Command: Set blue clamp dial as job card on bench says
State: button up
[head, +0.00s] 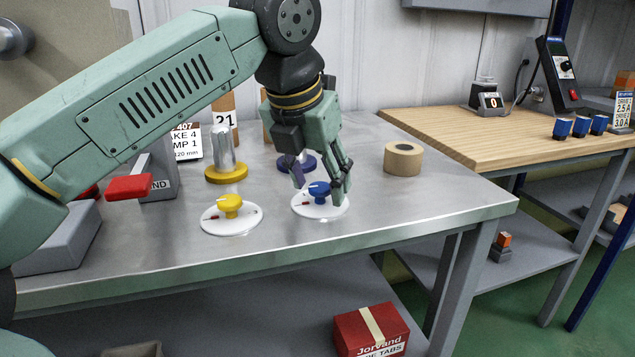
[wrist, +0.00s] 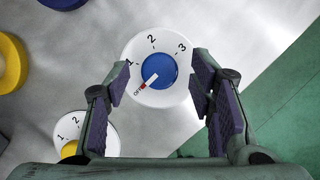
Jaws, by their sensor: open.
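The blue clamp dial (head: 320,210) is a blue knob on a round white plate on the bench. In the wrist view, the blue dial (wrist: 158,71) has marks OFF, 1, 2 and 3, and its white pointer line points lower left at the red OFF mark. My gripper (wrist: 160,88) is open, its fingers apart on either side of the dial. In the head view, my gripper (head: 319,190) points down at the blue dial; contact cannot be told. The job card (head: 188,143) stands behind, partly hidden by my arm; "407", "KE 4", "MP 1" and "20 min" show.
A yellow dial (head: 231,216) on a white plate sits left of the blue one. A metal post on a yellow base (head: 227,173) and a blue base (head: 296,163) stand behind. A tape roll (head: 403,159) is to the right. The bench's front right is clear.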

jog(key=shift+c, duration=0.6)
jog(key=c, duration=1)
jog(key=shift+c, duration=0.2)
jog(key=shift+r+m+p, duration=0.1)
jog(key=shift+m+p, duration=0.2)
jog(key=shift+p, duration=0.1)
jog(key=shift+a+r+m+g+h+p, duration=0.1)
jog(key=shift+m+g+h+p, duration=0.3)
jog(key=shift+m+p, duration=0.6)
jog(key=m+h+p, duration=0.1)
jog(key=m+p, duration=0.1)
jog(key=shift+w+m, duration=0.1)
jog(key=shift+m, duration=0.2)
jog(key=m+g+p, duration=0.1)
jog(key=m+p, duration=0.1)
jog(key=m, duration=0.1)
jog(key=shift+w+a+m+g+h+p, duration=0.1)
jog(key=shift+m+g+h+p, duration=0.2)
jog(key=shift+g, duration=0.1)
jog(key=shift+w+f+m+g+p, duration=0.15)
jog(key=shift+m+g+p, duration=0.5)
jog(key=shift+m, duration=0.85)
jog(key=shift+f, duration=0.1)
